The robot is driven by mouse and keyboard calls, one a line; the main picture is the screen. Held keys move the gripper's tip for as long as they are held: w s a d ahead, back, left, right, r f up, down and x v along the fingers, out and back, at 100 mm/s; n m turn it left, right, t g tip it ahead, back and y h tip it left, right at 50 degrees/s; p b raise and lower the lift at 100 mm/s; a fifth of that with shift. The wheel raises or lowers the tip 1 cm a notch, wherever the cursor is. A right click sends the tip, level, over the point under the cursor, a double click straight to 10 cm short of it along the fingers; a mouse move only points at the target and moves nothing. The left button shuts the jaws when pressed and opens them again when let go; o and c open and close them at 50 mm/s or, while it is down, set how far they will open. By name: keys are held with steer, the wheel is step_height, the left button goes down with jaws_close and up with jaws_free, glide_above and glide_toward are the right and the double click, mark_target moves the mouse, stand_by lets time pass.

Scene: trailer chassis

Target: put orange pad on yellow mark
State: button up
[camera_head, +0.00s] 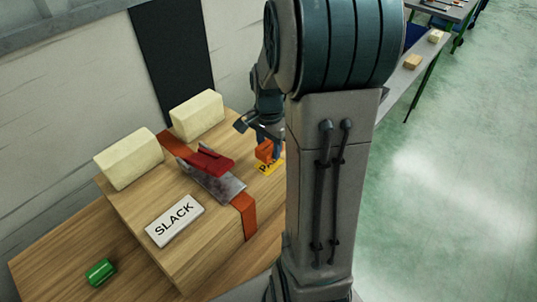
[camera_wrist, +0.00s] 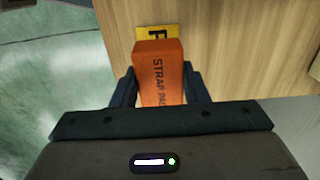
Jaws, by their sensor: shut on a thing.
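The orange pad (camera_wrist: 158,75), lettered "STRAP PA…" with the rest hidden, is between the fingers of my gripper (camera_wrist: 160,88) in the wrist view. My gripper is shut on it. The yellow mark (camera_wrist: 157,32) shows past the pad's far end, partly covered by it, on the wooden box top. In the head view the orange pad (camera_head: 264,151) is just above or at the yellow mark (camera_head: 268,167), near the box's right edge. I cannot tell whether the pad touches the wood. My arm hides part of that area.
A red ratchet buckle (camera_head: 207,162) on an orange strap (camera_head: 243,215) crosses the wooden box (camera_head: 135,215). A "SLACK" plate (camera_head: 174,220) lies in front. Two cream blocks (camera_head: 129,160) (camera_head: 197,115) stand at the back. A green cylinder (camera_head: 100,272) lies on the lower wood surface.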

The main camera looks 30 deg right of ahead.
mark_target(269, 156)
steer(key=shift+f, duration=1.85)
steer(key=shift+f, duration=0.1)
steer(key=shift+f+b, duration=0.15)
steer(key=shift+b, duration=0.15)
steer(key=o, duration=1)
